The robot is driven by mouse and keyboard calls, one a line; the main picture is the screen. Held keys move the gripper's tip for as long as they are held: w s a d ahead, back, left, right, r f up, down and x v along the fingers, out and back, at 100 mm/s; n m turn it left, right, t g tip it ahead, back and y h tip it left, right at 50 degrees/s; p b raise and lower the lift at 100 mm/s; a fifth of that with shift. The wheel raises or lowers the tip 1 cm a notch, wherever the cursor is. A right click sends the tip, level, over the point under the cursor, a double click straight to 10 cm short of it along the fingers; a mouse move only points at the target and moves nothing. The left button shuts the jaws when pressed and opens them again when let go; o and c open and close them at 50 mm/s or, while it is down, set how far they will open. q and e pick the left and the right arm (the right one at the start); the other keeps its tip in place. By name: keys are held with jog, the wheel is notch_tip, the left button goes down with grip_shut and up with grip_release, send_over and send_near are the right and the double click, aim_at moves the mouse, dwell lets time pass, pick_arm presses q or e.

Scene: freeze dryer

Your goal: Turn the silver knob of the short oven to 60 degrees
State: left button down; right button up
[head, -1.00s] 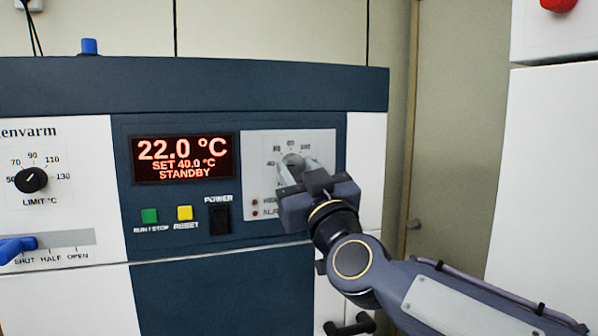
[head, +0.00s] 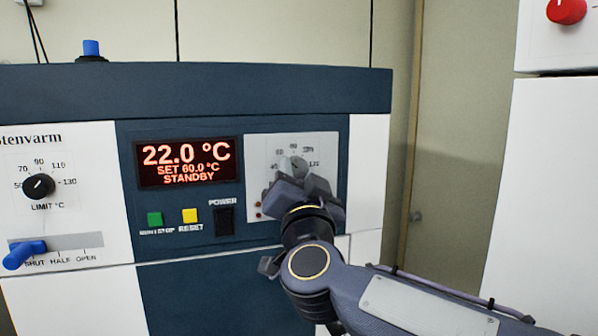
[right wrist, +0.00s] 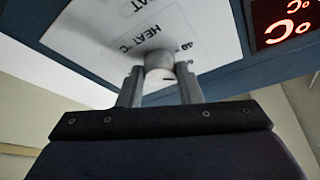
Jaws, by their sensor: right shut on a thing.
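The short oven (head: 240,90) has a blue-and-white front. Its silver knob (head: 298,164) sits on a light dial panel right of the red display (head: 188,163). The display reads 22.0 °C, SET 60.0 °C, STANDBY. My right gripper (head: 290,174) is shut on the knob and partly hides it and the dial marks. In the right wrist view the round knob (right wrist: 158,60) sits between the two fingers, below the printed word HEAT. My left gripper is not in view.
A green button (head: 155,219), a yellow button (head: 190,215) and a black power switch (head: 224,220) sit below the display. A black limit knob (head: 39,186) and a blue lever (head: 25,254) are at left. A white cabinet with a red knob (head: 566,10) stands at right.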

jog(key=shift+m+h, duration=0.4)
jog(key=shift+m, duration=0.2)
jog(key=o, duration=1)
jog(key=shift+s, duration=0.1)
jog(key=shift+s+f, duration=0.2)
jog(key=shift+s, duration=0.1)
jog(key=b+v, duration=0.2)
jog(key=v, duration=0.5)
jog(key=shift+r, duration=0.1)
